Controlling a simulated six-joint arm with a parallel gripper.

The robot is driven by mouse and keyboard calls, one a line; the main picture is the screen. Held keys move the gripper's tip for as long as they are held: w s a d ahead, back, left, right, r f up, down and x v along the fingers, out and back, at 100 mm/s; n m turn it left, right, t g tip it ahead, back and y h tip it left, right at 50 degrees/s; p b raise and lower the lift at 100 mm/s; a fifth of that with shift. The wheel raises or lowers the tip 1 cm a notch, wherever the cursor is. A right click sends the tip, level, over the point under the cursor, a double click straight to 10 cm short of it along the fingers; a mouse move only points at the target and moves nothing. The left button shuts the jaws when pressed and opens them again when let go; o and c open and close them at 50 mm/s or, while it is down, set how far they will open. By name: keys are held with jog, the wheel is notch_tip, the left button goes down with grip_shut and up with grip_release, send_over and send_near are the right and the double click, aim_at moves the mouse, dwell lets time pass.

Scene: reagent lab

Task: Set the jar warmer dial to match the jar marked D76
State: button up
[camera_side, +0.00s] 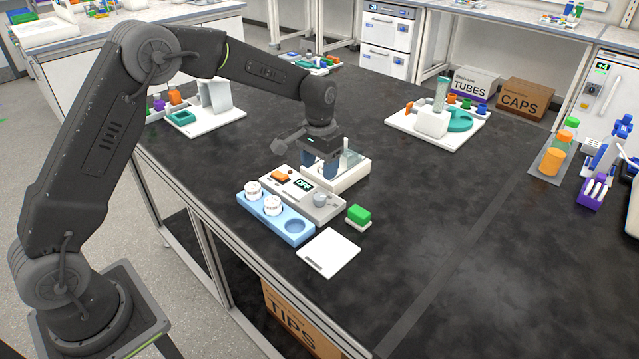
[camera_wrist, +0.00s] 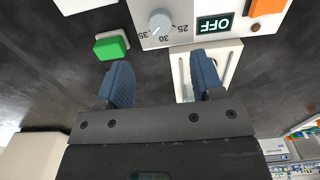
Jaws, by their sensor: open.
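The jar warmer (camera_side: 318,207) is a pale box with an orange switch (camera_side: 281,176), a display (camera_side: 303,185) reading OFF and a grey dial (camera_side: 320,200). In the wrist view the dial (camera_wrist: 160,22) shows beside the marks 25, 30 and 35; its exact setting is unclear. Two white-topped jars (camera_side: 253,188) (camera_side: 273,205) sit in a blue rack (camera_side: 247,206) whose third hole is empty. Their labels are too small to read, so I cannot tell which is D76. My gripper (camera_side: 322,168) is open and empty, behind the warmer; its fingers (camera_wrist: 163,78) show below the dial in the wrist view.
A white fixture (camera_side: 352,178) stands behind the warmer, close to my gripper. A green block on a white base (camera_side: 359,214) lies right of the warmer, and a white plate (camera_side: 328,252) lies in front. The black bench to the right is mostly clear.

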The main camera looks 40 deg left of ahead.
notch_tip(320, 180, up, 4)
jog(key=shift+r, duration=0.15)
dwell(0.3)
jog(key=s+d+r+t, duration=0.2)
jog(key=s+r+t, duration=0.1)
jog(key=s+r, duration=1.05)
jog(key=s+f+t, duration=0.2)
jog(key=s, duration=1.5)
jog(key=shift+s+d+f+t, duration=0.25)
jog(key=shift+s+d+t, duration=0.05)
jog(key=shift+s, duration=0.05)
